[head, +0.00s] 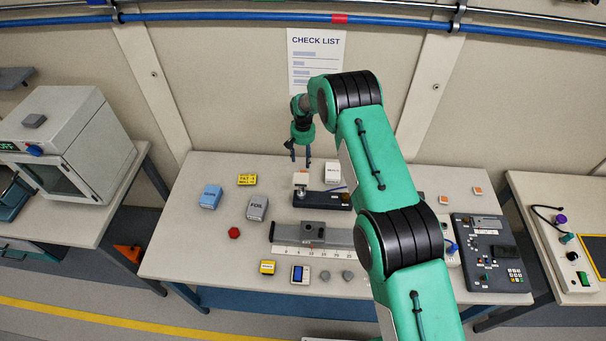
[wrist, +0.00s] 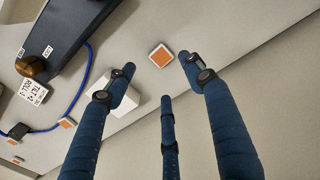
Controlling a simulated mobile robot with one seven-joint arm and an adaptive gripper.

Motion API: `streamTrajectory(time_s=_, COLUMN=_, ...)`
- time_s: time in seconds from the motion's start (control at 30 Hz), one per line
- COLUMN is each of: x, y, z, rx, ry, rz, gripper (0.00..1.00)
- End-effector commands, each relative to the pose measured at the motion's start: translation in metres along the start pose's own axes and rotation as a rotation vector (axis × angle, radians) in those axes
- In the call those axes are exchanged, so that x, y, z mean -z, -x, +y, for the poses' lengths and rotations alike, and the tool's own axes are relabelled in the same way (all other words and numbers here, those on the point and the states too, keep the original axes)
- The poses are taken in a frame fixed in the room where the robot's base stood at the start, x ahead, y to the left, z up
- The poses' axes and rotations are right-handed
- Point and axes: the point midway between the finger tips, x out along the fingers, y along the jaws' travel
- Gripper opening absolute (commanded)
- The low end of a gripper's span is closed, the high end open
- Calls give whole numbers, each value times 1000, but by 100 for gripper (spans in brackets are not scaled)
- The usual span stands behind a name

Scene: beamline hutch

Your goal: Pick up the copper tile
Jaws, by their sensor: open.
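A small square tile with a copper-orange face and pale rim, the likely copper tile (wrist: 161,56), lies flat on the pale table in the wrist view. My gripper (wrist: 162,80) has its blue fingers spread, with the tile beyond the fingertips, in the gap between the two outer ones; nothing is held. Other orange-faced pieces (wrist: 67,122) lie at lower left there. In the head view my gripper (head: 301,158) points down over the back of the table. Two orange-faced tiles (head: 478,191) (head: 444,199) lie at right; I cannot tell which matches the wrist view.
A dark device (wrist: 70,35) with a blue cable and a white label block (wrist: 32,92) are left of the fingers. In the head view a black device (head: 335,200), a grey rail stage (head: 313,232), blue box (head: 210,196) and control box (head: 490,255) occupy the table.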

Motion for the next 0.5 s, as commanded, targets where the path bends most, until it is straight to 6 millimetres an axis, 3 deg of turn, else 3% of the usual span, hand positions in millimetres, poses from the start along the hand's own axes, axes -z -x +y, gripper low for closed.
streamTrajectory(time_s=0.3, x=0, y=-39, z=0, rx=0, ry=0, rz=-1, gripper=53)
streamTrajectory(time_s=0.5, x=0, y=-47, z=0, rx=0, ry=0, rz=0, gripper=53)
